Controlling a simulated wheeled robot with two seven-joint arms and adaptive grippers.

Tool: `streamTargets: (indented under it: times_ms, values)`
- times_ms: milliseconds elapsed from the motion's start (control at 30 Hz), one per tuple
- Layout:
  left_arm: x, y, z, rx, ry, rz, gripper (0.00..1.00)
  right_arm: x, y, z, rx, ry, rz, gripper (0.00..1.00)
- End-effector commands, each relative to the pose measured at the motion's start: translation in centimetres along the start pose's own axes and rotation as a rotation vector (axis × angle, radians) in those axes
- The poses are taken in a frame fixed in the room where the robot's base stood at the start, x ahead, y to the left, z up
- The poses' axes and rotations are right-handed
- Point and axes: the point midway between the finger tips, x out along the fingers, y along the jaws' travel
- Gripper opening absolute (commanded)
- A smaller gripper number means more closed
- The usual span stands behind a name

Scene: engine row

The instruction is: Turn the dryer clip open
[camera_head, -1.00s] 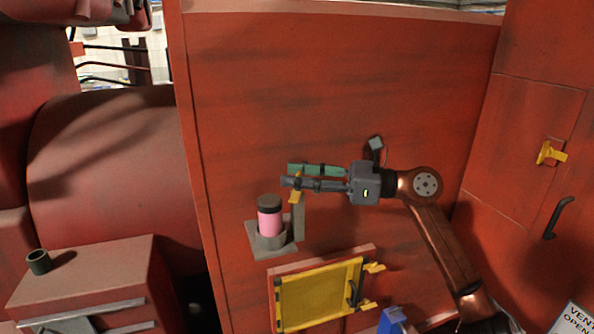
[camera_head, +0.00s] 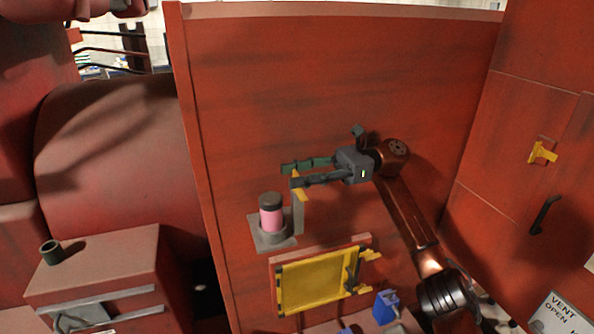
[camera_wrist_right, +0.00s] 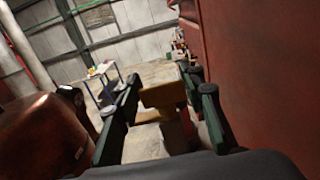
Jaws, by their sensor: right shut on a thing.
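The dryer is a pink canister (camera_head: 271,219) with a dark cap, upright in a grey bracket (camera_head: 270,243) on the red wall. The yellow clip (camera_head: 299,192) sits at the top of the grey post just right of the canister. My right gripper (camera_head: 292,175) reaches in from the right, with its fingers on either side of the clip and shut on it. In the right wrist view, the clip shows as a yellow-brown block (camera_wrist_right: 163,95) between the fingers of the gripper (camera_wrist_right: 170,86). The fingers hide part of the clip in the head view. My left gripper is not in view.
A yellow hatch (camera_head: 316,283) with a dark handle is below the bracket. A blue object (camera_head: 386,307) stands at its lower right. A red cabinet with a dark green cup (camera_head: 51,252) is at left. A yellow latch (camera_head: 542,153) and black handle (camera_head: 545,214) are on the right wall.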

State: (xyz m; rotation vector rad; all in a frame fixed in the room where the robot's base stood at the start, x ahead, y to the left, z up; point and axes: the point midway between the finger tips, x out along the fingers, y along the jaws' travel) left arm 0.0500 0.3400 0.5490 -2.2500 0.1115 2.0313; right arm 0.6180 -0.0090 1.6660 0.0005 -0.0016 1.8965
Motion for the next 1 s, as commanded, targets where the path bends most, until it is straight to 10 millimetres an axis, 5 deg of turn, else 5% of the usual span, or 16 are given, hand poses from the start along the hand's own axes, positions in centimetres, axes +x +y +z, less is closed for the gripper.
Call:
streamTargets:
  times_ms: [333, 367, 633, 1000]
  values:
    - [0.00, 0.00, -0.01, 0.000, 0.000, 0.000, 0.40, 0.10, 0.03, -0.22, 0.002, 0.003, 0.005, 0.12]
    - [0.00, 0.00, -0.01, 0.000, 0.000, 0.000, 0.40, 0.11, 0.03, -0.22, 0.002, 0.003, 0.005, 0.37]
    - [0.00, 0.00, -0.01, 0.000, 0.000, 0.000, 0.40, 0.07, 0.04, -0.14, 0.001, 0.002, 0.004, 0.55]
    - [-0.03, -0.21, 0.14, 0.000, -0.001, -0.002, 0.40, -0.68, -0.03, -0.06, 0.001, 0.001, 0.001, 0.55]
